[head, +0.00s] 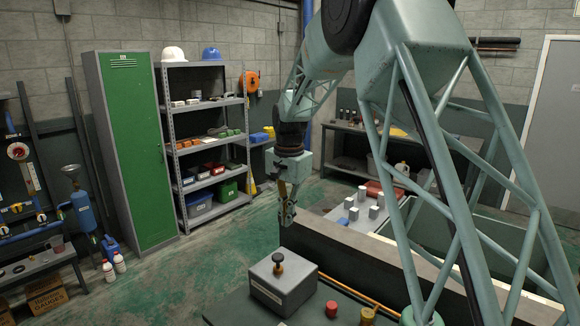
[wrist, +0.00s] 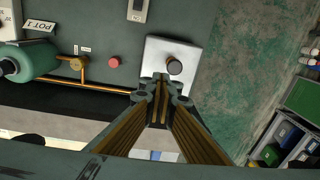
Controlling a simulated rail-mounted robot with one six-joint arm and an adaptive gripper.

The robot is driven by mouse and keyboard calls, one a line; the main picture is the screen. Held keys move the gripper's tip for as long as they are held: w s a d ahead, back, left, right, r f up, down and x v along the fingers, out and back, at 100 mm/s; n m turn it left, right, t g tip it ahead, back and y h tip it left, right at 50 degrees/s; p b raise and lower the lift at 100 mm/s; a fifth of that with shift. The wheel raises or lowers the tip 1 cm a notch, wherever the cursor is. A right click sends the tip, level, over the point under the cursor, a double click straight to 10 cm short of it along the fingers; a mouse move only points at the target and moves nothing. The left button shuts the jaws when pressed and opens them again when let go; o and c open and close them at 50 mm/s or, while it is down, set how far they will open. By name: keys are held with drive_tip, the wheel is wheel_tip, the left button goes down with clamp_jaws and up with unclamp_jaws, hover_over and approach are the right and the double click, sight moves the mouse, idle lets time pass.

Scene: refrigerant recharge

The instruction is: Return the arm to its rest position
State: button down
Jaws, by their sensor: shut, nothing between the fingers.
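My gripper (head: 288,216) hangs pointing down from my arm in the head view, past the far side of a grey box (head: 291,291) with a dark knob (head: 278,260) on top. A gap shows between the fingertips and the knob. In the wrist view my gripper (wrist: 162,90) is shut and empty, its fingertips overlapping the lower edge of the box's pale top (wrist: 193,52). The knob (wrist: 174,66) shows just beyond them. My arm is raised and bent in the head view.
The bench carries a red button (head: 331,309), a brass fitting (head: 367,315) and a copper pipe (wrist: 104,90). A green tank (wrist: 28,62) stands by the POT 1 label. A shelf rack (head: 165,130) and green locker (head: 133,150) stand behind; green floor (head: 190,270) between is clear.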

drive_tip(key=s+d+r+n+b, duration=0.1)
drive_tip(key=s+d+r, duration=0.4)
drive_tip(key=s, duration=0.4)
drive_tip(key=s+d+r+n+t+b, duration=0.1)
drive_tip(key=s+d+r+b, duration=0.1)
drive_tip(key=s+d+r, duration=0.55)
drive_tip(key=s+d+r+n+b, duration=0.1)
drive_tip(key=s+d+r+n, duration=0.15)
drive_tip(key=s, duration=0.75)
drive_tip(key=s+d+f+n+b, duration=0.1)
drive_tip(key=s+d, duration=0.1)
drive_tip(key=s, duration=0.8)
drive_tip(key=s+d+f+n+t+b, duration=0.1)
drive_tip(key=s+d+f, duration=0.1)
drive_tip(key=s, duration=0.9)
drive_tip(key=s+d+f+n+t+b, duration=0.1)
drive_tip(key=s+d+f, duration=0.1)
drive_tip(key=s, duration=0.8)
drive_tip(key=shift+s+d+b, duration=0.3)
drive_tip(key=shift+d+b, duration=0.05)
drive_tip(key=shift+d, duration=0.15)
drive_tip(key=c, duration=3.4)
unclamp_jaws()
drive_tip(key=shift+c, duration=0.2)
